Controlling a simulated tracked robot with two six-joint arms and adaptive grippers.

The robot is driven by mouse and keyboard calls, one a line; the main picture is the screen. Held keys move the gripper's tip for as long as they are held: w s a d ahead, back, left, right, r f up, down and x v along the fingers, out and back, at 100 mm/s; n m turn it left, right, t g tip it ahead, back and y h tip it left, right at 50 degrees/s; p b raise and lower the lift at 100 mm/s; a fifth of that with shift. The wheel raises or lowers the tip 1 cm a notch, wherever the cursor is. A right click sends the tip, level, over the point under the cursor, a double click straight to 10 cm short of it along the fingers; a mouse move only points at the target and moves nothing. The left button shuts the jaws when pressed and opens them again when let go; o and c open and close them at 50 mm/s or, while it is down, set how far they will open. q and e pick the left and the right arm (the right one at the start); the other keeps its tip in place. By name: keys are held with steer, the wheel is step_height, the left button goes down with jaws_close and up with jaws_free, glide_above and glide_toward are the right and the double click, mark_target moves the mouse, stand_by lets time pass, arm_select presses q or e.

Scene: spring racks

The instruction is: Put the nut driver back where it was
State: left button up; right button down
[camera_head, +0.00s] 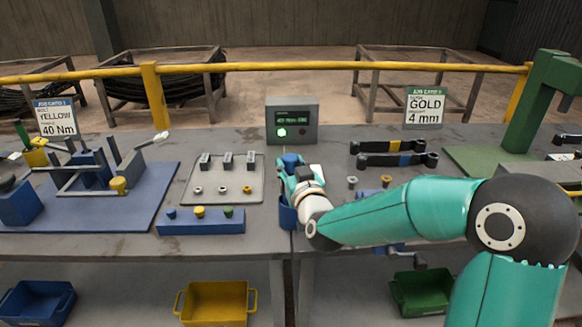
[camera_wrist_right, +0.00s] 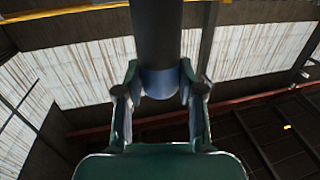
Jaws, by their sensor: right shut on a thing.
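My right gripper (camera_head: 291,172) is shut on the nut driver, above the front-middle of the bench. A blue part of the nut driver (camera_head: 291,159) shows between the fingers in the head view. In the right wrist view, the fingers (camera_wrist_right: 160,98) stand on either side of its dark shaft with a blue band (camera_wrist_right: 160,83). A blue upright holder (camera_head: 287,214) stands just below the gripper at the bench's front edge. The gripper and wrist partly cover it, so I cannot tell whether the driver's lower end is inside. My left gripper is not in view.
Dark wrenches (camera_head: 393,160) lie to the right. Yellow (camera_head: 216,304) and green bins sit below.

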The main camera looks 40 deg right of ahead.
steer(key=shift+r, duration=0.1)
steer(key=c, duration=0.7)
jaws_free()
